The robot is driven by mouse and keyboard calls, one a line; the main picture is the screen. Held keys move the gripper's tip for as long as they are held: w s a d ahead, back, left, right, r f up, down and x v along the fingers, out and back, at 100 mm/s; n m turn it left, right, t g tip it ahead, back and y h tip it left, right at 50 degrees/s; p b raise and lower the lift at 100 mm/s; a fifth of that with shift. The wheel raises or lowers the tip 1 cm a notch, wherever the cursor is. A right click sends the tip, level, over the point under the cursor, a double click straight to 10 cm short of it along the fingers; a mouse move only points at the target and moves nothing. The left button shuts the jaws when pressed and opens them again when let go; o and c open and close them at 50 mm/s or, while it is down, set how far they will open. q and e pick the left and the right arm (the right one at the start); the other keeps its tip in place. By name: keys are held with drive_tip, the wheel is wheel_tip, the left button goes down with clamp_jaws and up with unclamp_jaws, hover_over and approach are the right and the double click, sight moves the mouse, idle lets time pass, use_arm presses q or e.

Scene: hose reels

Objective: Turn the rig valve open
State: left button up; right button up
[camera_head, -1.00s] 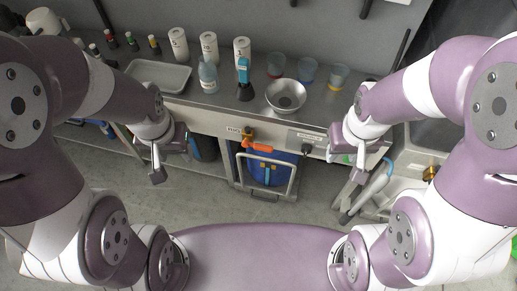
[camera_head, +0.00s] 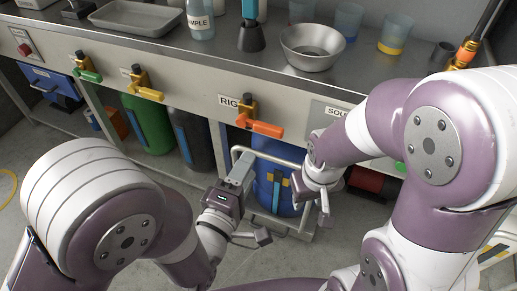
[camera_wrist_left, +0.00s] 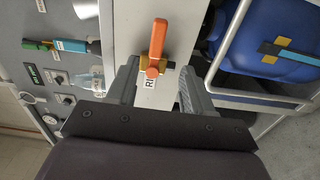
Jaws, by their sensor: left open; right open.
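The rig valve has an orange lever (camera_head: 260,128) on a brass body (camera_head: 247,110), mounted on the bench's front panel beside a label reading "RIG" (camera_head: 230,100). The lever points right and slightly down in the head view. My left gripper (camera_head: 255,197) is open and empty, below and in front of the valve. In the left wrist view the lever (camera_wrist_left: 157,42) lies ahead, lined up between the spread fingers of my left gripper (camera_wrist_left: 158,70), and looks apart from them. My right gripper (camera_head: 322,182) is open and empty, right of and below the valve.
A yellow-handled valve (camera_head: 148,93) and a green-handled valve (camera_head: 88,74) are on the panel to the left. A blue container (camera_head: 275,185) stands behind a metal rail under the bench. A metal bowl (camera_head: 312,48) sits on the bench (camera_head: 190,62).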

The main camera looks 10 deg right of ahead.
sight(267, 133)
use_arm(q)
drive_tip(key=b+x, duration=0.3)
drive_tip(key=x, duration=0.9)
drive_tip(key=shift+s, duration=0.1)
drive_tip(key=shift+w+d+r, duration=0.15)
drive_tip(key=shift+w+d, duration=0.05)
drive_tip(key=shift+w, duration=0.1)
clamp_jaws()
